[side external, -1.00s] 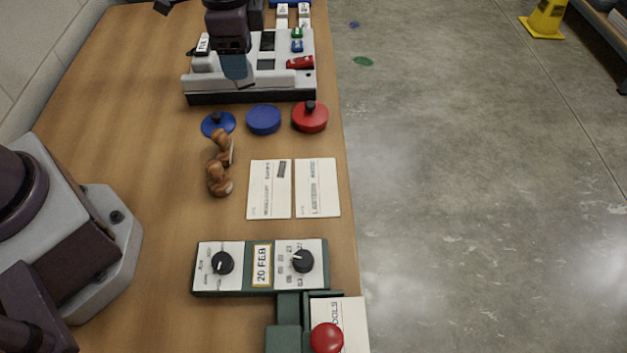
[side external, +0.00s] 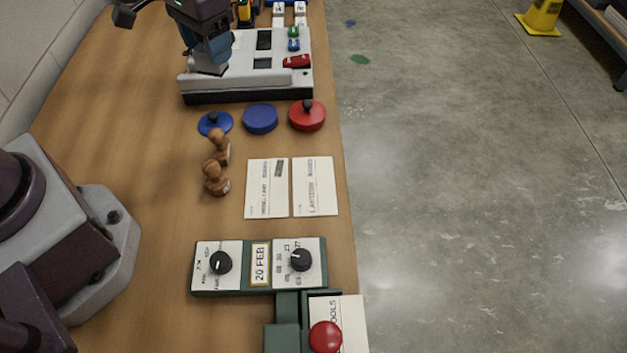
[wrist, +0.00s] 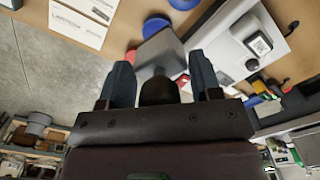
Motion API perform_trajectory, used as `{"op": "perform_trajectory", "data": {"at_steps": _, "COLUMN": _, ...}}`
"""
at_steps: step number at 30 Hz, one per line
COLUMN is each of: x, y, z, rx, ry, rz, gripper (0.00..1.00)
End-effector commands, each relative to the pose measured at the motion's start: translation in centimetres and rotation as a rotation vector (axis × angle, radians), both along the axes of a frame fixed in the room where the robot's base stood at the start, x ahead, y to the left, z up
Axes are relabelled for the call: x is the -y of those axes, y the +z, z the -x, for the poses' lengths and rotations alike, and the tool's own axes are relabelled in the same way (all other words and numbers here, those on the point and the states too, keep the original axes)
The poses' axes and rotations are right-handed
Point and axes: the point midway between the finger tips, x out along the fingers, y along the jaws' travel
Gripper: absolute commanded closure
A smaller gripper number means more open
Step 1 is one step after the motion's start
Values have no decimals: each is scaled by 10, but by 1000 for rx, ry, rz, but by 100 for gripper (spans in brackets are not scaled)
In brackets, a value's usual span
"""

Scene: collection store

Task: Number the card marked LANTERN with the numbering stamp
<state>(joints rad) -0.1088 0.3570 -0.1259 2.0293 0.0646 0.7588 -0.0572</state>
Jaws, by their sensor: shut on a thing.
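My gripper (side external: 210,58) is over the left part of the grey-white stand at the back of the table. In the wrist view its fingers (wrist: 160,84) are shut on a stamp (wrist: 160,55) with a dark round grip and a grey block body. Whether the block touches the stand I cannot tell. The LANTERN card (side external: 315,187) lies flat on the table, the right one of two white cards; the wrist view also shows it (wrist: 78,24). I see no number that I can read on it.
Left of it lies another card (side external: 266,200) with a dark patch. Blue lid (side external: 214,124), blue pad (side external: 260,119) and red lid (side external: 307,117) stand before the stand (side external: 245,86). Wooden stamps (side external: 215,178), a dial box (side external: 260,286) and a red-knobbed press (side external: 325,337) are nearer.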

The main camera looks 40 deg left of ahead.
Motion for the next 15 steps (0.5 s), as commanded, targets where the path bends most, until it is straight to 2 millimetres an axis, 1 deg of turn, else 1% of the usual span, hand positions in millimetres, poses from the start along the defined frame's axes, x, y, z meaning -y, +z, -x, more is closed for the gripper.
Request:
{"op": "perform_trajectory", "data": {"at_steps": 7, "x": 0, "y": 0, "z": 0, "rx": 1, "ry": -1, "rz": 0, "gripper": 59}}
{"op": "perform_trajectory", "data": {"at_steps": 10, "x": 5, "y": -1, "z": 0, "rx": 0, "ry": -15, "rz": 0, "gripper": 59}}
{"op": "perform_trajectory", "data": {"at_steps": 13, "x": 21, "y": -12, "z": 2, "rx": -4, "ry": -59, "rz": 0, "gripper": 59}}
{"op": "perform_trajectory", "data": {"at_steps": 14, "x": 28, "y": -16, "z": 1, "rx": -3, "ry": -79, "rz": 1, "gripper": 59}}
{"op": "perform_trajectory", "data": {"at_steps": 15, "x": 40, "y": -23, "z": -1, "rx": -5, "ry": -112, "rz": 0, "gripper": 59}}
